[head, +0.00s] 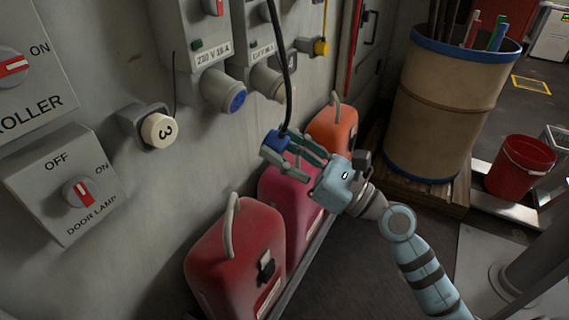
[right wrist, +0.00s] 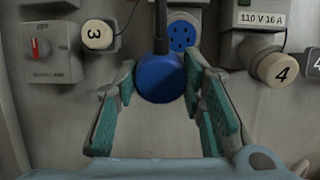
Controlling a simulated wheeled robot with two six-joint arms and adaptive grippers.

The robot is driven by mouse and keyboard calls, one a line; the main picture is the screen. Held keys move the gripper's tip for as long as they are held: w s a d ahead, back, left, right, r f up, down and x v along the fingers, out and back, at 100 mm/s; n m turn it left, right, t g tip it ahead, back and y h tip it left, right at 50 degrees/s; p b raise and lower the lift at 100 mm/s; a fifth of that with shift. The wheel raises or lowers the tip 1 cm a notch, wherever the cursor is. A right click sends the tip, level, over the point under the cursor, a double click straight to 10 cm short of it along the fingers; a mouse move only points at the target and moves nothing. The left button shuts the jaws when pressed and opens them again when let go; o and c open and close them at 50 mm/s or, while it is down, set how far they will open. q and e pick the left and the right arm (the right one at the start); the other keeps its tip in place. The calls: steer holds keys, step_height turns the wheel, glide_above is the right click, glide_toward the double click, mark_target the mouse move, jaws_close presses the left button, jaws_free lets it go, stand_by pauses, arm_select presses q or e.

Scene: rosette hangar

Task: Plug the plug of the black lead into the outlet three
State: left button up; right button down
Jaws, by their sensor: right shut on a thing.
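My right gripper (head: 296,152) is shut on the blue plug (head: 274,143) of the black lead (head: 284,60), which rises from it. The plug also shows between the fingers in the right wrist view (right wrist: 161,80). It is held in front of the wall, apart from any outlet. A cream round cap marked 3 (head: 160,130) sits on a grey mount on the wall, left of the plug. Right of this cap is a blue-faced outlet (head: 238,101) under a 230 V 16 A label; its holes show in the right wrist view (right wrist: 182,34). My left gripper is not in view.
Red canisters (head: 236,258) and an orange one (head: 333,128) stand along the wall below. A cap marked 4 (right wrist: 278,68) is right of the blue outlet. A door lamp switch box (head: 62,185) is at left. A large drum (head: 440,105) stands at right.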

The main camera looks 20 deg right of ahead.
mark_target(238, 101)
steer(key=shift+m+h, duration=0.3)
steer(key=w+r, duration=0.1)
steer(key=w, duration=0.1)
steer(key=w+a+r, duration=0.1)
steer(key=w, duration=0.1)
steer(key=w+r, duration=0.1)
steer(key=w, duration=0.1)
steer(key=shift+a+r+p, duration=0.1)
steer(key=shift+a+p, duration=0.25)
steer(key=shift+w+a+r, duration=0.1)
steer(key=shift+w+a, duration=0.3)
steer(key=shift+w, duration=0.05)
arm_select(q)
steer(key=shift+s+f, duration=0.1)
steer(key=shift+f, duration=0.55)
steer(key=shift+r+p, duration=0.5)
steer(key=shift+p, duration=0.05)
arm_select(e)
steer(key=shift+t, duration=0.3)
arm_select(q)
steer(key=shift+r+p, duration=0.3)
steer(key=shift+p, duration=0.05)
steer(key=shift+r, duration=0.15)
arm_select(e)
steer(key=shift+w+a+r, duration=0.25)
steer(key=shift+w, duration=0.05)
